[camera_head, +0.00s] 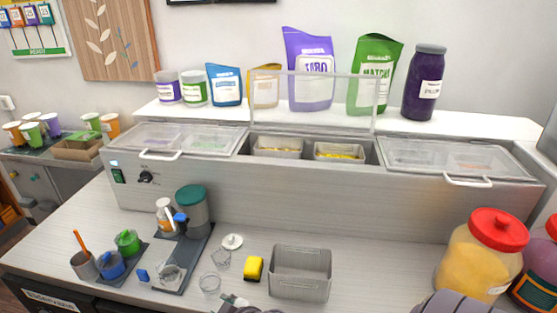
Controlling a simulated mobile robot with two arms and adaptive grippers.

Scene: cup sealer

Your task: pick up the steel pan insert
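A steel pan insert (300,273), grey, rectangular and empty, stands upright on the front counter, right of centre. Two more steel pans sit in the open well of the cold unit, a left one (278,152) and a right one (340,158), both with yellowish contents. Part of my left gripper (238,303) shows at the bottom edge, left of and in front of the empty pan, apart from it. A ribbed grey part of my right arm or gripper (455,304) shows at the bottom right. Most of both is cut off, so their opening cannot be told.
A yellow sponge (254,268) lies just left of the empty pan. A red-lidded jar (484,255) stands at the right. The counter between pan and jar is clear. A clear raised lid (322,100) stands over the well.

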